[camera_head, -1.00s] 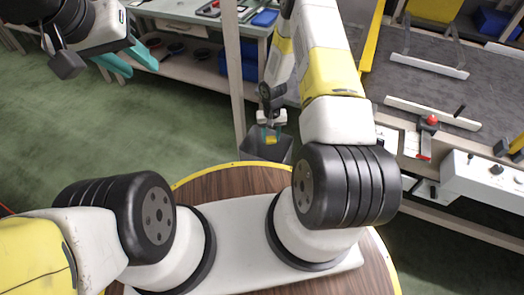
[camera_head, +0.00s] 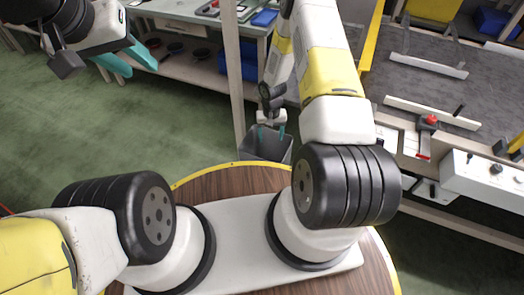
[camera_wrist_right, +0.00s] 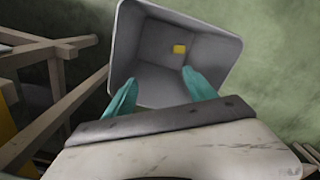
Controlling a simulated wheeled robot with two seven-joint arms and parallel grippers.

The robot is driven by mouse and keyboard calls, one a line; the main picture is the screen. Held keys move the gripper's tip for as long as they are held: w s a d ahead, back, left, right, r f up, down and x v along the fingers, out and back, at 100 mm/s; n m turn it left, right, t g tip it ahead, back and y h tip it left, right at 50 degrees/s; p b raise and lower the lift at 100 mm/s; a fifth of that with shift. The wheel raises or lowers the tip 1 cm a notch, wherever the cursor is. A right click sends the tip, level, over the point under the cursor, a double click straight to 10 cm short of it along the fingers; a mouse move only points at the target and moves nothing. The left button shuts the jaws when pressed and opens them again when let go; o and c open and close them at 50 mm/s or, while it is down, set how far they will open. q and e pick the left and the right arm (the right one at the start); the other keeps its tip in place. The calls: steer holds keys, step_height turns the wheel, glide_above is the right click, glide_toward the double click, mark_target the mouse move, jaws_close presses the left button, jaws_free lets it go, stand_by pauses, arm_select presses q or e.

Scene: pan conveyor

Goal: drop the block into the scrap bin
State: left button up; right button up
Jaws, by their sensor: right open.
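The yellow block (camera_wrist_right: 179,49) lies inside the grey scrap bin (camera_wrist_right: 229,45), on its floor, in the right wrist view. The bin stands on the floor beside my base in the head view (camera_head: 278,153), where the block is hidden. My right gripper (camera_head: 270,133) is open and empty above the bin. Its teal fingers (camera_wrist_right: 160,88) are spread apart over the bin's opening, with the block showing beyond them. My left gripper (camera_head: 137,62) has teal fingers at the upper left, far from the bin; its opening is unclear.
A workbench (camera_head: 171,9) with a lower shelf (camera_head: 205,75) stands behind the bin, and its wooden leg (camera_head: 234,90) rises close to it. The grey conveyor (camera_head: 440,85) is at the right. Green floor is clear at the left.

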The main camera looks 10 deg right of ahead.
step_height(320, 180, up, 7)
stand_by(0.3)
